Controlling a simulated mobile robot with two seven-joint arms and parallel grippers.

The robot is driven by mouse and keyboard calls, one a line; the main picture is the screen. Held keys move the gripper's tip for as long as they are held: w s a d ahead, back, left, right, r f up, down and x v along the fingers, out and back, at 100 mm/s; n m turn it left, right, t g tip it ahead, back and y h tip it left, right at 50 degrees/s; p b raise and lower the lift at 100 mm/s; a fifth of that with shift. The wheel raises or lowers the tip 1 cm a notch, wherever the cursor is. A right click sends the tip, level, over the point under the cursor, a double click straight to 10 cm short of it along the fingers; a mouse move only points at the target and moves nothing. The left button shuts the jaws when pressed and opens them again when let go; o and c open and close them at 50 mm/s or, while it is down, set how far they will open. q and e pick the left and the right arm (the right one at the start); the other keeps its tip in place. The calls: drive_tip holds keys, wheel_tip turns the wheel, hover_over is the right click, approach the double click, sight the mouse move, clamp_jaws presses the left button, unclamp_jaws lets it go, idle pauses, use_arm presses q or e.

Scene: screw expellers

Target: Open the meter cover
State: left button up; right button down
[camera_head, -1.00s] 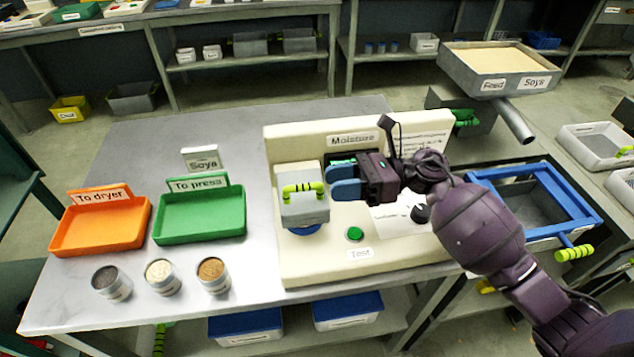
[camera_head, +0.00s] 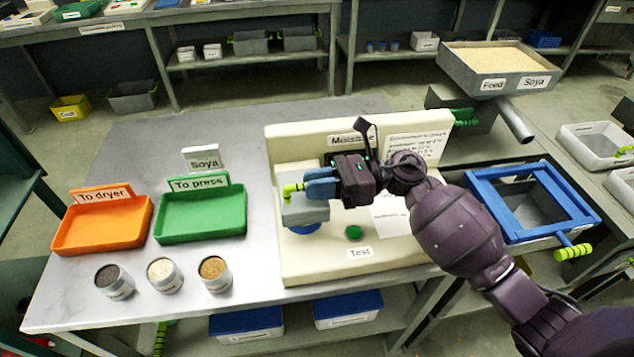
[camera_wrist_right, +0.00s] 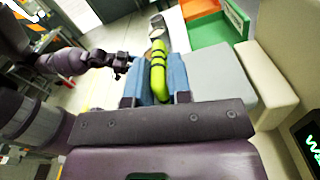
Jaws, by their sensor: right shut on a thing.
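The moisture meter (camera_head: 290,264) is a cream block with a back panel on the metal table. Its grey cover (camera_head: 304,213) sits on the left of the meter, above a blue round base (camera_head: 305,229), and looks shut. The cover's yellow-green handle (camera_head: 292,188) with dark bands runs along its top. My right gripper (camera_head: 308,187) is shut on this handle; in the right wrist view the handle (camera_wrist_right: 158,75) lies between the two blue fingers. The cover's grey top (camera_wrist_right: 222,75) shows beside it. My left gripper is not in the head view; a dark arm (camera_wrist_right: 90,62) shows in the wrist view.
A green "To press" tray (camera_head: 200,215) and an orange "To dryer" tray (camera_head: 103,225) stand left of the meter. Several sample cups (camera_head: 164,276) stand in front of them. A green button (camera_head: 353,233) is on the meter's front. A blue frame (camera_head: 540,200) stands at the right.

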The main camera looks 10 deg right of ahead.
use_arm(q)
drive_tip(key=shift+r, duration=0.1)
use_arm(e)
drive_tip(key=shift+r, duration=0.1)
drive_tip(key=shift+w+r+m+p, duration=0.25)
drive_tip(key=shift+r+m+p, duration=0.3)
drive_tip(key=shift+m, duration=0.25)
drive_tip(key=r+m, duration=0.1)
drive_tip(key=w+m+p, duration=0.1)
drive_tip(key=shift+w+r+m, duration=0.25)
drive_tip(key=shift+r+m, duration=0.15)
drive_tip(key=shift+w+r+m, duration=0.3)
drive_tip(key=shift+w+m, duration=0.1)
drive_tip(key=shift+m, duration=0.3)
drive_tip(key=shift+w+r+m+p, duration=0.1)
drive_tip(key=shift+w+m+p, duration=0.15)
drive_tip(key=shift+m+p, duration=0.15)
drive_tip(key=shift+w+r, duration=0.15)
drive_tip(key=shift+w, duration=0.05)
use_arm(q)
drive_tip(key=shift+s+a+r, duration=0.15)
drive_tip(key=shift+s+r, duration=0.35)
drive_tip(key=shift+r, duration=0.15)
use_arm(e)
drive_tip(key=shift+m, duration=0.3)
use_arm(q)
drive_tip(key=shift+w+r, duration=0.25)
